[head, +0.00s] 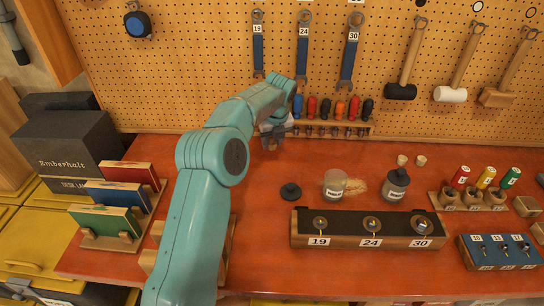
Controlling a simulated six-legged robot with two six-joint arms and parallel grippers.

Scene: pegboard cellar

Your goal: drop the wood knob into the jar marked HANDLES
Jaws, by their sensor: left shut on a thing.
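My left gripper (272,140) is at the back of the red bench, in front of the screwdriver rack, and partly hidden by my arm. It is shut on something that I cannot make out. A clear jar (335,186) with a pale label stands at mid-bench, right of and nearer than the gripper. A darker-filled jar (397,187) with a label stands further right. Both labels are too small to read surely. Two small pale wooden pieces (402,160) (421,160) sit behind the darker jar; I cannot tell whether either is a knob. My right gripper is out of view.
A black round piece (290,191) lies left of the clear jar, pale bits (359,187) right of it. A dark block marked 19, 24, 30 (300,228) stands in front. Screwdrivers (326,108) line the pegboard's foot. Book-like panels (130,172) stand left.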

